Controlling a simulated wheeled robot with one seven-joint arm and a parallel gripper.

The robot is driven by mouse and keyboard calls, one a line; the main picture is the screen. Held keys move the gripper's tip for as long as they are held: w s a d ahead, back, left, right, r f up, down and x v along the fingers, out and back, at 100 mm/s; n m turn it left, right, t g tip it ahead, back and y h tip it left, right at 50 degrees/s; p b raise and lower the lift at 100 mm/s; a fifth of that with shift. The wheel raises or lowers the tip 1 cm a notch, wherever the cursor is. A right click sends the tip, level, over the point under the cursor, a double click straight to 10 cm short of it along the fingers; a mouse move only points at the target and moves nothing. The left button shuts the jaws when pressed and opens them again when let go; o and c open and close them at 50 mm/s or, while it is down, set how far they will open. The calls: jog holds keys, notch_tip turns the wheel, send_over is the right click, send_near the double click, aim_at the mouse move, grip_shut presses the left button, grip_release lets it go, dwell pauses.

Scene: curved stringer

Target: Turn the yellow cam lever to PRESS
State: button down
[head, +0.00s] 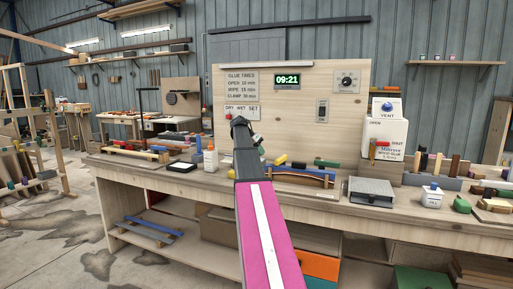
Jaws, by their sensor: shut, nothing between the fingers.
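A small yellow piece (282,159), which may be the yellow cam lever, shows just right of my arm at the bending form (300,175) on the workbench. It is small and partly crowded by my arm, so its setting cannot be told. No PRESS mark can be read. My arm hides the left end of the form.
A grey flat box (371,190) stands right of the form. A wooden panel (335,85) rises behind the bench.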

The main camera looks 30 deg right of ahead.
aim_at(273, 165)
jog(key=s+d+f, duration=0.2)
jog(key=s+d, duration=0.1)
jog(key=shift+d+f, duration=0.1)
jog(key=shift+f, duration=0.3)
jog(key=shift+s+d, duration=0.4)
jog(key=shift+s, duration=0.2)
jog(key=shift+s+d+n+t, duration=0.2)
jog(key=shift+s+n+t, duration=0.15)
jog(key=shift+s, duration=0.4)
jog(key=shift+s+d+n+t, duration=0.2)
jog(key=shift+s+n+t, duration=0.15)
jog(key=shift+n, duration=0.4)
